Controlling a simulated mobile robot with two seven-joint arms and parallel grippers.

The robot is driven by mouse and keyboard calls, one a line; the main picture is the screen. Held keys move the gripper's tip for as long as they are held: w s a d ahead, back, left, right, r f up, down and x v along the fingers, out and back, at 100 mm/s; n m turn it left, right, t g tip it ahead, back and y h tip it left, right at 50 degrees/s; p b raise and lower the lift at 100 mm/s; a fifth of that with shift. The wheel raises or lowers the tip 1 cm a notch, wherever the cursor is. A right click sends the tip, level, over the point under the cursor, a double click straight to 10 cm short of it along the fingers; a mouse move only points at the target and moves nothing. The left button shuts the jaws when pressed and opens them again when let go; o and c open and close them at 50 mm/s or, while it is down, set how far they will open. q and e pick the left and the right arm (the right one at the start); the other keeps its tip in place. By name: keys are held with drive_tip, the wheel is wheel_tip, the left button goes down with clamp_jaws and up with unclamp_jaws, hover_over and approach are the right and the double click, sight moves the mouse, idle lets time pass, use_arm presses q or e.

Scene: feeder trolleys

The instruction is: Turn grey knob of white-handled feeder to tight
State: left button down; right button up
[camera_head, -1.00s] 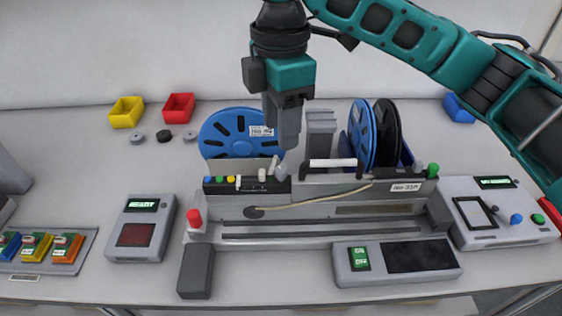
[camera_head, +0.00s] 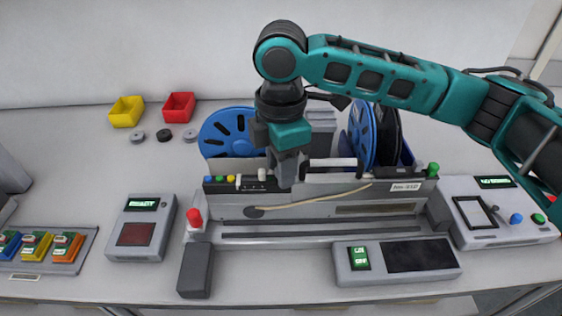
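The white-handled feeder (camera_head: 330,212) stands at the middle of the table, with its white handle (camera_head: 330,162) on top. In the earlier view a grey knob shows on the feeder's top, just left of the handle; now my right gripper (camera_head: 285,182) covers that spot. The gripper points down with its fingers at the feeder's top edge. Whether the fingers are closed on the grey knob is hidden. My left gripper is not in view.
Blue reel (camera_head: 226,133) and another blue reel (camera_head: 362,135) stand behind the feeder. A red knob (camera_head: 194,218) is at its left end, a green one (camera_head: 433,169) at its right. A control box (camera_head: 398,260) sits in front.

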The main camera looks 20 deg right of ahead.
clamp_jaws()
drive_tip(key=shift+m, duration=0.4)
drive_tip(key=m, duration=0.4)
drive_tip(key=shift+m, duration=0.4)
drive_tip(key=m, duration=0.4)
drive_tip(key=shift+m, duration=0.4)
drive_tip(key=shift+o, duration=1.2)
unclamp_jaws()
drive_tip(key=shift+r, duration=0.15)
